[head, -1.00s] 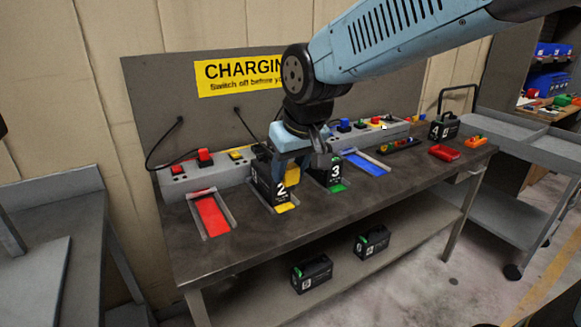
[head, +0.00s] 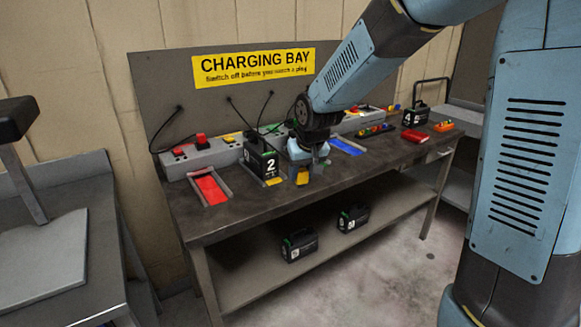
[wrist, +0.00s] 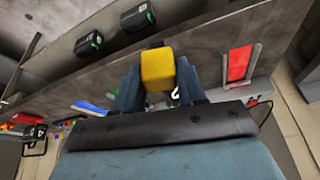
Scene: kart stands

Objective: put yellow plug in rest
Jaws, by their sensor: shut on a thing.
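The yellow plug (wrist: 158,70) shows in the wrist view as a yellow block between the two fingers. My gripper (wrist: 158,88) is shut on it. In the head view my gripper (head: 307,172) is low over the bench (head: 240,213), just right of the black battery marked 2 (head: 262,160). Battery 2 stands upright in the yellow bay (head: 273,181). I cannot make out the plug's rest for certain. A yellow part (head: 228,139) shows on the grey charger strip (head: 212,157) behind.
A red bay (head: 210,189) is at the left and a blue bay (head: 345,146) at the right. Black cables hang from the back panel. Battery 4 (head: 413,115) and a red tray (head: 414,136) stand at the right end. Two batteries sit on the lower shelf. The bench front is clear.

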